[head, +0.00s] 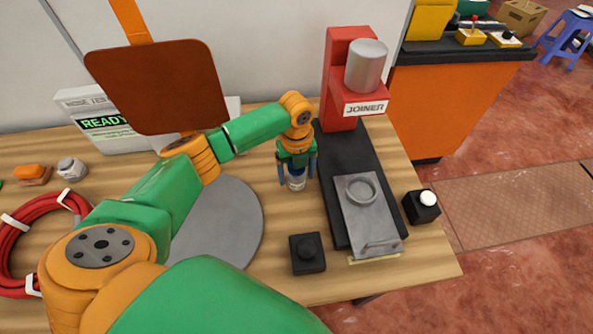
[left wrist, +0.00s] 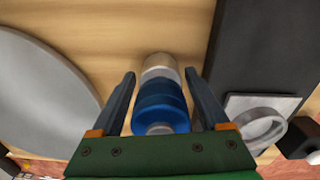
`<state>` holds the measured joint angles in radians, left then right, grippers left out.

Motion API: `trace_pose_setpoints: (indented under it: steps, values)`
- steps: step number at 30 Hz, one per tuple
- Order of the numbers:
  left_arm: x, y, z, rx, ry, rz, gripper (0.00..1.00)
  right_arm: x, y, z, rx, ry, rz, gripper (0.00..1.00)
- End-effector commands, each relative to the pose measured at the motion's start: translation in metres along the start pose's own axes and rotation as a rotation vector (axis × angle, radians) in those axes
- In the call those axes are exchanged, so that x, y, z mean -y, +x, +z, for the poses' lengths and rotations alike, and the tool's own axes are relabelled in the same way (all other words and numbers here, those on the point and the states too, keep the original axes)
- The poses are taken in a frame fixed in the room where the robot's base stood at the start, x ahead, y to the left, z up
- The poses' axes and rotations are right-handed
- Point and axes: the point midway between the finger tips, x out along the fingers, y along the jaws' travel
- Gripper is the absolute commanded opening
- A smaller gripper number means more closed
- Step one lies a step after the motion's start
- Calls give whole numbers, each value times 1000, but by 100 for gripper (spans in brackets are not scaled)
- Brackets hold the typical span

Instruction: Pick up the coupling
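The coupling (head: 296,183), a short stepped cylinder of blue and silver, is upright under my left gripper (head: 297,179), on or just above the wooden table. The left wrist view shows its blue rings (left wrist: 160,103) and its pale silver end (left wrist: 159,65) between the two fingers of my left gripper (left wrist: 159,74). A narrow gap shows on each side, so the fingers look open around it and not pressed on it. In the head view the fingers hide part of its top. My right gripper is in neither view.
The red joiner (head: 341,80) stands right of the gripper, with a grey plate (head: 365,225) and ring on its dark base. A black button box (head: 307,254) is in front. A grey disc (head: 240,220) lies left. A red hose coil (head: 8,240) is far left.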

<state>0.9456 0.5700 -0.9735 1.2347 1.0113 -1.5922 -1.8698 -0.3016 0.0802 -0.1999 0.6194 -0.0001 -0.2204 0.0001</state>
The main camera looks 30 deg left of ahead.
Motion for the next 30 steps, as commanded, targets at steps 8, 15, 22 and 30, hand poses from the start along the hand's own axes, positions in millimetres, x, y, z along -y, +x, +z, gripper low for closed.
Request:
trace_pose_setpoints:
  steps: [8, 15, 22, 30]
  values:
    - [0, 0, 0, 0, 0, 0, 0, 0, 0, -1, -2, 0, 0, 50]
    - [0, -1, 0, 1, 0, -1, 0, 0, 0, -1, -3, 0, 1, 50]
    - [1, -7, 0, 1, 1, -3, 0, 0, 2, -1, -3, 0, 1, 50]
    - [-16, -62, -17, 3, 5, -5, 0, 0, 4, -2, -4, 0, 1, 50]
